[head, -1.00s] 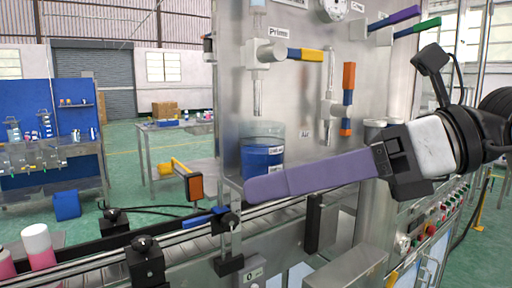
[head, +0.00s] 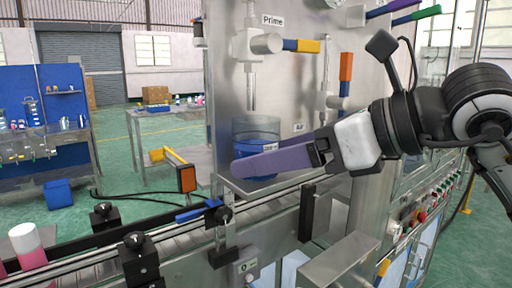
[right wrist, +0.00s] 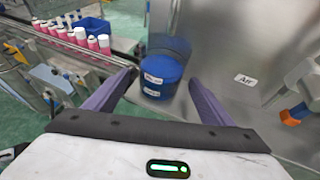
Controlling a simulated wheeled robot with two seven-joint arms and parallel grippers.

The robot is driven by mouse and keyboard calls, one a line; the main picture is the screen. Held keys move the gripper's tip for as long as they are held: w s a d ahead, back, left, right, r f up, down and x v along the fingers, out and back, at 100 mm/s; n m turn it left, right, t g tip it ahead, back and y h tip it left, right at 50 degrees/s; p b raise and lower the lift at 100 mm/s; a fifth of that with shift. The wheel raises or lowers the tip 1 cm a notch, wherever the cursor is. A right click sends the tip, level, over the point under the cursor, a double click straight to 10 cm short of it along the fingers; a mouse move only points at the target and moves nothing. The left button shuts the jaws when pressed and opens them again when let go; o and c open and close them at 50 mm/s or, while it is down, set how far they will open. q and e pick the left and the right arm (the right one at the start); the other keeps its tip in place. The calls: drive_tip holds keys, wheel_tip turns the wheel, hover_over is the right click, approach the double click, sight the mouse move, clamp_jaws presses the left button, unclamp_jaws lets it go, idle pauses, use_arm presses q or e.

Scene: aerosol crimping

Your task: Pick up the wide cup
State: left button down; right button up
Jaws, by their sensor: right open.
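The wide cup (head: 257,138) is a clear container with blue contents and small white labels. It stands on a metal ledge under a nozzle of the machine. In the right wrist view the cup (right wrist: 160,75) lies ahead, between and beyond the purple fingertips. My right gripper (head: 240,168) reaches in from the right, its purple fingers in front of the cup's lower part in the head view. It is open and empty (right wrist: 163,82). Whether a finger touches the cup cannot be told. My left gripper is not in view.
A steel machine panel (head: 225,60) with coloured valve handles rises behind and beside the cup. A conveyor (head: 180,245) runs below, with pink bottles with white caps (right wrist: 85,38) on it. The Air valve (right wrist: 295,112) is close to the right.

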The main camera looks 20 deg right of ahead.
drive_tip(key=shift+x, duration=0.8)
drive_tip(key=c, duration=1.2)
drive_tip(key=shift+r, duration=0.1)
drive_tip(key=shift+c, duration=0.2)
drive_tip(key=shift+r, duration=0.1)
